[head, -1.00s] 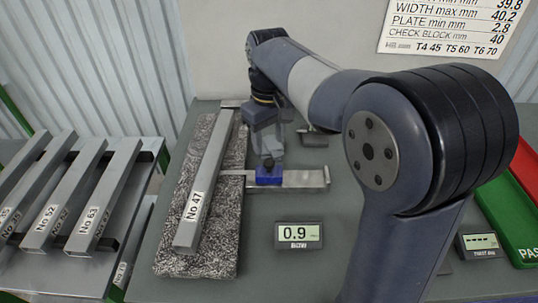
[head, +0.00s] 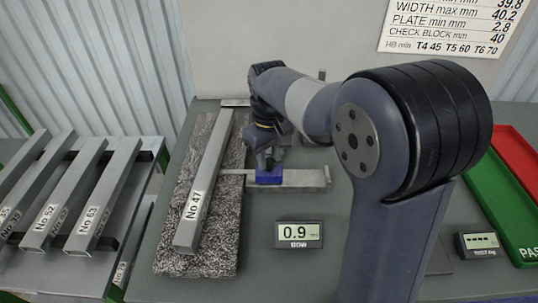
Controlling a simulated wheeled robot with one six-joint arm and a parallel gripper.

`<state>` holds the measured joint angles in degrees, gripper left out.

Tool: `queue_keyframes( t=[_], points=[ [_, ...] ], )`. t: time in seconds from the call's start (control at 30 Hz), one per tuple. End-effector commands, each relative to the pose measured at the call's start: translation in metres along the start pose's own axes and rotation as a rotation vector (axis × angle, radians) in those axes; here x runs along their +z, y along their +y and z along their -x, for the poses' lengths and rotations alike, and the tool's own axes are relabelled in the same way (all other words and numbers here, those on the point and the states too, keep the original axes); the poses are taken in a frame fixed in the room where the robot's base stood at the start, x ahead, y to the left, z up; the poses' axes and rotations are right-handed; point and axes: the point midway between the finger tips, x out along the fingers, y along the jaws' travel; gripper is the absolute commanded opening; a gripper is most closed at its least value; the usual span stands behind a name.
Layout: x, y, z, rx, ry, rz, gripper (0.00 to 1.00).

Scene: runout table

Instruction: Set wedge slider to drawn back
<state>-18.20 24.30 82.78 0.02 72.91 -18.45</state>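The wedge slider appears to be the blue block (head: 269,177) on a flat metal rail (head: 305,179) that runs left to right across the table. The block sits left of the rail's middle, a short way right of the long bar marked No 47 (head: 203,190). My gripper (head: 268,163) points down right at the top of the blue block. Its fingertips are small and partly hidden, so I cannot tell whether they touch or close on the block.
The No 47 bar lies on a speckled grey slab. A display reading 0.9 (head: 299,234) stands in front of the rail. More bars (head: 101,200) rest on a rack at left. Green (head: 505,205) and red (head: 519,155) trays are at right. My arm covers the table's right middle.

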Motion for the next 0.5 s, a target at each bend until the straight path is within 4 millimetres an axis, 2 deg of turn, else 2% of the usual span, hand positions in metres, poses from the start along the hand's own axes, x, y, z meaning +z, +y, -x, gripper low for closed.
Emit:
queue_keyframes(
  t=[0.03, 0.33, 0.5],
  points=[
    [0.0, 0.0, 0.0001, 0.0, 0.0, 0.0, 0.25],
    [0.0, 0.0, 0.0002, 0.0, 0.0, 0.0, 0.0],
    [0.0, -0.0001, 0.0003, 0.0, 0.0, 0.0, 0.0]
  ],
)
